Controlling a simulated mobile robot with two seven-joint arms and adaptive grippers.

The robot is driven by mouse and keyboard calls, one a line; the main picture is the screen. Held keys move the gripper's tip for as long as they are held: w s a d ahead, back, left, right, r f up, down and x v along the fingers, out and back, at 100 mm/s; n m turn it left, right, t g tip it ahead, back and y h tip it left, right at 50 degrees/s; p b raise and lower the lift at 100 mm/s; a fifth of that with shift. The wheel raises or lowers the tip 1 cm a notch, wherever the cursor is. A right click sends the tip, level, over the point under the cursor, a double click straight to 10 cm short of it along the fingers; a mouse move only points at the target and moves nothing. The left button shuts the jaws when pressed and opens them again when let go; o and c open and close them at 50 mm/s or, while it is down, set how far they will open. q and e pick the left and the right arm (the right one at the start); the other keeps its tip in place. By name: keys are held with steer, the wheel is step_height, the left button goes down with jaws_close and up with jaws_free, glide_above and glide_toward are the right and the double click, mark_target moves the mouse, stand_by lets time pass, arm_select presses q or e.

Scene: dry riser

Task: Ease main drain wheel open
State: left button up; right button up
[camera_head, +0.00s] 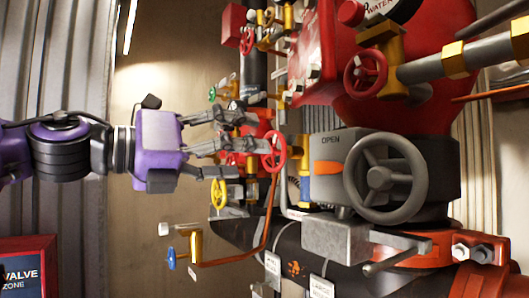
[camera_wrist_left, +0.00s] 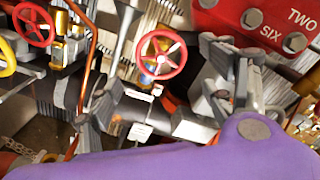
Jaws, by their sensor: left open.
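In the head view several handwheels show, and no readable label marks one as the main drain wheel. A red handwheel (camera_head: 274,151) stands just beyond the fingertips of my left gripper (camera_head: 245,143). The gripper comes in from the left, open, with nothing seen between its fingers. Whether a fingertip touches the wheel I cannot tell. Another red wheel (camera_head: 366,73) is on a brass valve at the upper right. My right gripper is not in view.
A large grey handwheel (camera_head: 385,178) is on a grey housing marked OPEN. A copper pipe (camera_head: 268,220) runs beneath the near red wheel. Free room lies left of the valves.

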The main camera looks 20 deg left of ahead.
mark_target(268, 156)
arm_select(q)
steer(key=shift+w+d+b, duration=0.15)
steer(key=shift+w+b, duration=0.15)
steer(key=shift+w, duration=0.05)
steer(key=x, duration=0.1)
steer(key=b+x, duration=0.1)
steer(key=shift+w+f, duration=0.2)
steer(key=shift+w, duration=0.2)
steer(key=shift+b+x, duration=0.5)
steer(key=shift+x, duration=0.75)
steer(key=shift+w+d+r, duration=0.3)
steer(key=shift+w+d, duration=0.15)
steer(key=shift+d, duration=0.2)
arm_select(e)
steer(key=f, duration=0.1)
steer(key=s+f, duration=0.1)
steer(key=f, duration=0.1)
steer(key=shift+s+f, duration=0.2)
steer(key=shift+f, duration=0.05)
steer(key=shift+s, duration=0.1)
arm_select(q)
steer(key=c, duration=1.1)
steer(key=shift+c, duration=0.2)
